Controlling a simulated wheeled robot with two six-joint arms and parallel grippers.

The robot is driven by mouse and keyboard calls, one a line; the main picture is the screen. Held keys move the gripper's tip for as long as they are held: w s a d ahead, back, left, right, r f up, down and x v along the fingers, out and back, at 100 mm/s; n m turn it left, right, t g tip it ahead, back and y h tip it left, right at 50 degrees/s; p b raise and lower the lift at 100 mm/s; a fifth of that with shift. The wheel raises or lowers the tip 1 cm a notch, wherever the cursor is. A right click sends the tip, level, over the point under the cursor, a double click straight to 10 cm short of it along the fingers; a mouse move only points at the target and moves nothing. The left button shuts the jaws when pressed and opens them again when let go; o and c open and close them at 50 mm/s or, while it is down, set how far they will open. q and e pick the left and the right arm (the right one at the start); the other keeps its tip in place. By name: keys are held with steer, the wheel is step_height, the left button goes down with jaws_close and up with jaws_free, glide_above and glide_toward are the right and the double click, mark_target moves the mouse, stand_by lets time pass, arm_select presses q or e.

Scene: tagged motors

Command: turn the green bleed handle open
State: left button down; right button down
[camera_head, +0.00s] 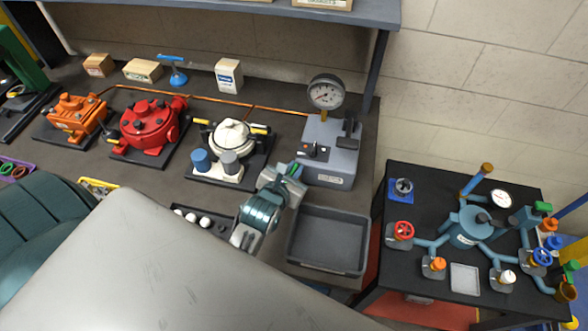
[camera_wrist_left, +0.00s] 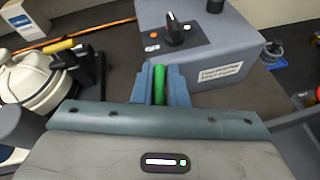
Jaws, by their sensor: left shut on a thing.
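The green bleed handle (camera_head: 293,170) is at the left side of the grey pump box (camera_head: 329,150) on the bench. In the left wrist view the handle (camera_wrist_left: 159,84) is a short green bar between the two blue-grey fingers. My left gripper (camera_head: 287,176) is shut on it, just off the box's left front corner. In the wrist view the fingers (camera_wrist_left: 158,86) press on the bar from both sides. Where the handle joins the box is hidden. My right gripper is not in view.
A pressure gauge (camera_head: 326,92) stands on the box. A white motor (camera_head: 232,137) is to the left, with red (camera_head: 150,122) and orange (camera_head: 73,113) ones beyond. An empty grey tray (camera_head: 327,240) lies in front of the box. A black table (camera_head: 425,185) with blue piping stands right.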

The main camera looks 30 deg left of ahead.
arm_select(q)
steer(key=c, duration=1.5)
jaws_free()
steer(key=shift+a, duration=0.15)
steer(key=shift+s+b, duration=0.35)
steer(key=shift+s, duration=0.15)
steer(key=b+v, duration=0.3)
steer(key=v, duration=0.7)
steer(key=shift+w+r+b, duration=0.15)
steer(key=shift+b, duration=0.25)
steer(key=shift+o, duration=0.2)
